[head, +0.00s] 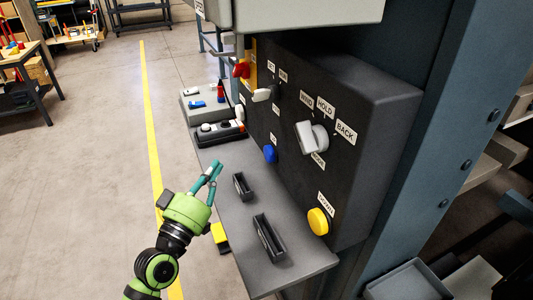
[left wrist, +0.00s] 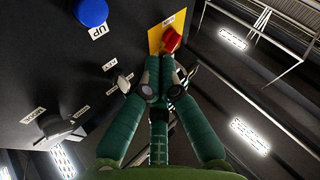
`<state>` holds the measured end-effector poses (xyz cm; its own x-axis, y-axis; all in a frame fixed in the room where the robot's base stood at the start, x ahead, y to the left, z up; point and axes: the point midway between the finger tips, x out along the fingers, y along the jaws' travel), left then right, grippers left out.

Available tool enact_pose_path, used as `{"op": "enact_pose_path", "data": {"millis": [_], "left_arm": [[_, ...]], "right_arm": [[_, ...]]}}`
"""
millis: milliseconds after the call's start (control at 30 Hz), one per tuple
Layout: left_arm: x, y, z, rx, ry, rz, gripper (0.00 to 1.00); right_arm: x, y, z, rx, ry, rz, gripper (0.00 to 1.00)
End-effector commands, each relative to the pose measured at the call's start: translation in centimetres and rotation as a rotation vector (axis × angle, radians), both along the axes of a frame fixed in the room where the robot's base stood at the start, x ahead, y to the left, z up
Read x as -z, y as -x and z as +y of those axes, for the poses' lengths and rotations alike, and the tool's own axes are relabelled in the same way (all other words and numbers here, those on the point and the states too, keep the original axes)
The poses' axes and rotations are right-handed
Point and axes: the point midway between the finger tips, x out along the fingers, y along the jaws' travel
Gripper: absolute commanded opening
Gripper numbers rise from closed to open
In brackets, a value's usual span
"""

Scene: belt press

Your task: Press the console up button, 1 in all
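The up button (head: 270,153) is a round blue knob low on the black console face in the head view. In the left wrist view the blue button (left wrist: 90,12) shows at the top edge beside a white label reading UP. My left gripper (head: 216,168) is left of the button in the head view, over the ledge's left edge and apart from the console. Its teal fingers are close together and empty; in the left wrist view the fingertips (left wrist: 160,88) meet near the middle. My right gripper is in neither view.
The console also carries a yellow button (head: 318,221), a grey selector knob (head: 311,137) and a red button (head: 242,69) on a yellow plate. Two small dark trays, one of them long (head: 268,238), sit on the grey ledge (head: 222,228). Open floor lies to the left.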

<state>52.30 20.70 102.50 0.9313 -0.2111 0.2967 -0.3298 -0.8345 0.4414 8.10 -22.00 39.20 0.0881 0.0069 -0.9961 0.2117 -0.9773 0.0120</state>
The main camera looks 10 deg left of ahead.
Motion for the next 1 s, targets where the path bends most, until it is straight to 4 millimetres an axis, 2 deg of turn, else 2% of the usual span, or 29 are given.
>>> {"op": "enact_pose_path", "data": {"millis": [167,700,1000], "left_arm": [[-0.1,-0.6,-0.7,-0.001,0.003,-0.001,0.00],[0.0,-4.4,-6.4,0.000,0.002,0.001,0.00],[0.0,-4.9,-7.3,0.000,0.000,0.001,0.00]], "right_arm": [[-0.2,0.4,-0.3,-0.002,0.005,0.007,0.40],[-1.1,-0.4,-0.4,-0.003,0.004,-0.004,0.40],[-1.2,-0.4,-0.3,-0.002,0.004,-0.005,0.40]]}}
